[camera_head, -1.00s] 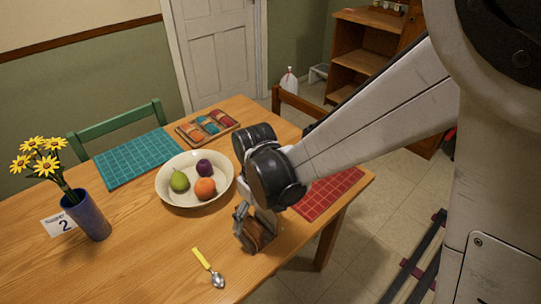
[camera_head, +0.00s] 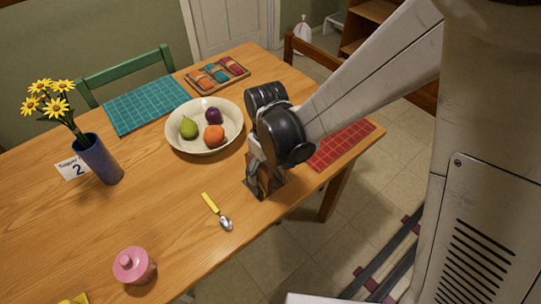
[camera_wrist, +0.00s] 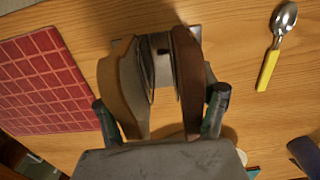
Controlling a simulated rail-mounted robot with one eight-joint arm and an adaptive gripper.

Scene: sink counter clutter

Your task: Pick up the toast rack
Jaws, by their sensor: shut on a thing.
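The toast rack (camera_wrist: 162,62) shows in the wrist view as grey metal between two brown, slice-like pieces. In the head view, the brown and grey rack (camera_head: 266,184) is at the table's near right edge, partly hidden by my gripper. My gripper (camera_wrist: 160,112) has one dark finger on each side of the brown pieces and is shut on the rack. It points down at the rack in the head view (camera_head: 262,172). I cannot tell whether the rack's base touches the table.
A yellow-handled spoon (camera_head: 216,211) lies left of the rack. A fruit bowl (camera_head: 178,142) stands behind it, and a red mat (camera_head: 343,143) lies to the right. A blue vase (camera_head: 99,160) and pink lidded pot (camera_head: 133,266) are farther left. Bare table lies between them.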

